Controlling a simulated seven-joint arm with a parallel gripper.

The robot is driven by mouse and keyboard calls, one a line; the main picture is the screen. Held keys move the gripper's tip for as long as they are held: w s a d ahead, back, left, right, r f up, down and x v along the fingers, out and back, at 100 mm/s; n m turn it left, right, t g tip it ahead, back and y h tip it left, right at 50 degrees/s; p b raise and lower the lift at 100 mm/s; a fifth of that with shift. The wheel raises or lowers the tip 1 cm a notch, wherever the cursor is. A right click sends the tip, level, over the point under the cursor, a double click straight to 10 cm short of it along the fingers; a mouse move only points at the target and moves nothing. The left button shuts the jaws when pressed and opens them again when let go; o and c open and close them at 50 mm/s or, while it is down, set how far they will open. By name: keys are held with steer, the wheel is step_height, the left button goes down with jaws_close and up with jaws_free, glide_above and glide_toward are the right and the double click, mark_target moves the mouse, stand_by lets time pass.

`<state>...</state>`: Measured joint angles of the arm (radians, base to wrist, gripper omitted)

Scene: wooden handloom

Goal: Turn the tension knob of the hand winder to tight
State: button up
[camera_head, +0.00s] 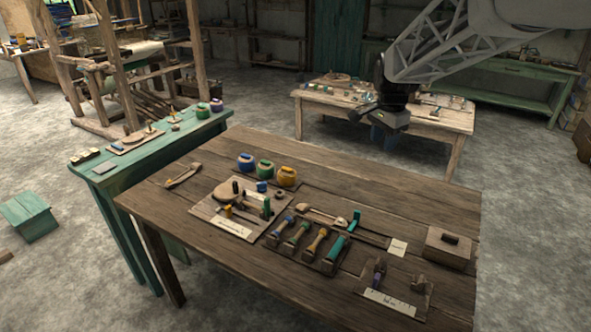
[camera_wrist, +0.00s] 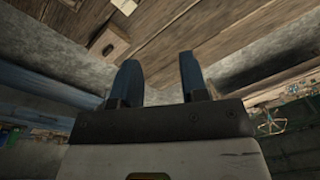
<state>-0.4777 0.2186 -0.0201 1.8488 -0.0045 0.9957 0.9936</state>
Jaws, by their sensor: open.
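A pale board with a round wooden disc, small posts and a white label lies on the main table; it looks like the hand winder (camera_head: 215,209). Its tension knob is too small to single out, so its setting cannot be read. My gripper (camera_head: 380,117) is raised in the air beyond the table's far edge, well apart from the winder. In the wrist view my gripper (camera_wrist: 158,62) shows two dark fingers spread apart with nothing between them. The winder cannot be made out in the wrist view.
The table's far right top is clear.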

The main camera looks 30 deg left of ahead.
steer(key=w+a+f+m, duration=0.1)
steer(key=w+a+f, duration=0.15)
steer(key=a, duration=0.45)
steer(key=w+a+f, duration=0.1)
steer(key=a+f, duration=0.3)
steer(key=a, duration=0.3)
steer(key=w+a+f+m, duration=0.15)
steer(key=a+f, duration=0.25)
steer(key=a, duration=0.4)
steer(key=m+g, duration=0.1)
steer(key=m, duration=0.1)
glide_above(261, 183)
steer(key=shift+h, duration=0.3)
steer(key=f, duration=1.3)
steer(key=shift+w+d+f, duration=0.1)
steer(key=shift+d+f, duration=0.1)
steer(key=shift+f, duration=0.2)
steer(key=shift+a+f, duration=0.2)
steer(key=shift+f, duration=3.9)
steer(key=shift+c, duration=0.4)
